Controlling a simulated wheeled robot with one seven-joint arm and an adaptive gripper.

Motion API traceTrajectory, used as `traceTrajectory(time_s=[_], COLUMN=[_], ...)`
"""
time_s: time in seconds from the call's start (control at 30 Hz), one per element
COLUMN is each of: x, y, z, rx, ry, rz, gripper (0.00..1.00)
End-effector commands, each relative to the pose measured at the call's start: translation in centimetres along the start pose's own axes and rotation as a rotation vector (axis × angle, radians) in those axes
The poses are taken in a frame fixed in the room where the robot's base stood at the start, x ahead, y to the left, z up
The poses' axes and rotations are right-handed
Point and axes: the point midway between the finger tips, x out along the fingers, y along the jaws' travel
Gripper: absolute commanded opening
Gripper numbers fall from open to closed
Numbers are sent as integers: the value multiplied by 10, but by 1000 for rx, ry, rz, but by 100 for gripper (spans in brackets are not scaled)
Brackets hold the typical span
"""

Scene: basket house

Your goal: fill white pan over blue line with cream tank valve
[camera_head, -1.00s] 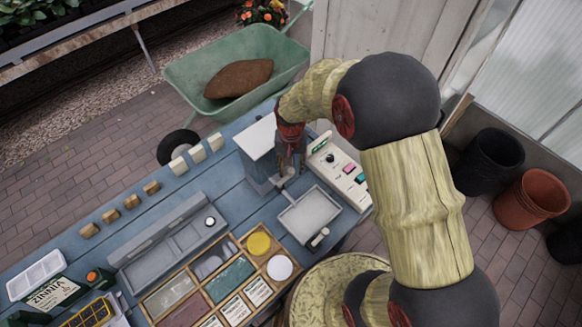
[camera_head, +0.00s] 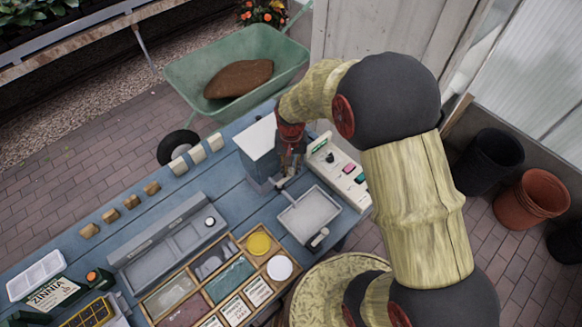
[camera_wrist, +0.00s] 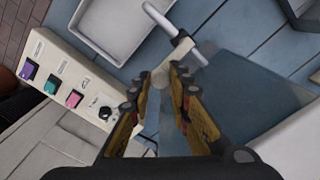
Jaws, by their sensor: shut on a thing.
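The tank (camera_head: 256,137), a grey body with a white lid, stands at the back edge of the blue bench. My gripper (camera_head: 290,165) points down at its right side in the head view. In the wrist view my gripper (camera_wrist: 163,82) is shut on the cream valve handle (camera_wrist: 172,64), beside a pale rod (camera_wrist: 165,19). The shallow white pan (camera_head: 309,213) lies flat on the bench in front of the valve; part of it also shows in the wrist view (camera_wrist: 112,22). I cannot make out a blue line or any water in it.
A cream control box (camera_head: 338,172) with a knob and coloured buttons stands right of the pan. A wooden sorting tray (camera_head: 238,262) and a grey trough (camera_head: 170,244) lie to the left. Small blocks line the back edge. A green wheelbarrow (camera_head: 190,72) stands behind.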

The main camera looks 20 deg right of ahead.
Motion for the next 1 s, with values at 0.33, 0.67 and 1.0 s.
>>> traceTrajectory(time_s=[0.33,0.67,1.0], x=[-1,-1,-1], y=[6,12,14], z=[7,19,28], rx=[157,420,624], ry=[-1,0,1], rz=[0,0,-1], gripper=[0,0,0])
